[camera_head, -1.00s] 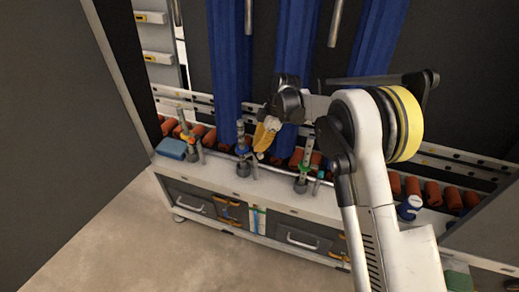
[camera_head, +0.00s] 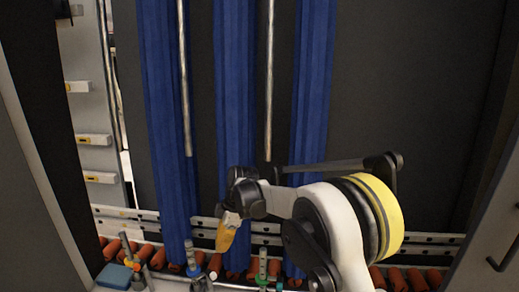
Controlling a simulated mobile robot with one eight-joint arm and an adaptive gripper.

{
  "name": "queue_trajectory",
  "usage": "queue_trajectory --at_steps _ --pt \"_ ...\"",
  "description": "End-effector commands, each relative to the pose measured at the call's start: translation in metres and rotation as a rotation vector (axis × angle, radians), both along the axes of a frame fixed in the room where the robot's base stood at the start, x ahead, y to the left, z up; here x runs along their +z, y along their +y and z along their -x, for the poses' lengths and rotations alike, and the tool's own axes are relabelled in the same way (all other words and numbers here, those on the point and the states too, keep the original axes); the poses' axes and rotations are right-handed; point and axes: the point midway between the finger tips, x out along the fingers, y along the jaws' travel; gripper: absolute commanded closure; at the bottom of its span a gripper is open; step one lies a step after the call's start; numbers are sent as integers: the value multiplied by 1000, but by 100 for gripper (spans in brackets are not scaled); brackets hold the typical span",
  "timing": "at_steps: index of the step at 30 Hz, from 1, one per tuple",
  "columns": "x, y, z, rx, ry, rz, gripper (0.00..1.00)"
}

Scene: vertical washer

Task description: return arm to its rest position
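My arm is bent, with its white and yellow-banded joint at the lower right of the head view. My gripper (camera_head: 227,232) hangs at the end of a dark wrist, in front of the middle blue strip. It points down, with a yellow-orange part showing at its end. The view is too small to tell whether its fingers are open or shut. No held object can be made out.
Tall blue strips (camera_head: 235,90) hang behind the arm, with metal rods (camera_head: 185,80) among them. Orange rollers (camera_head: 157,258) line the bottom. A grey panel with a handle (camera_head: 497,225) is at right.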

Motion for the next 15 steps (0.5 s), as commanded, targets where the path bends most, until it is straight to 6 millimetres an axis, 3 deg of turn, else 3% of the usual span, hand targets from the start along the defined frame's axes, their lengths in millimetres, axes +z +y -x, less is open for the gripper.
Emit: queue_trajectory --at_steps 1,6,9,15 --pt "23 -18 4 -75 -7 6 100" --pt "93 -87 26 -400 -42 20 100" --pt "126 -128 48 -591 -62 16 100" --pt "169 -203 108 -963 -105 -20 100"
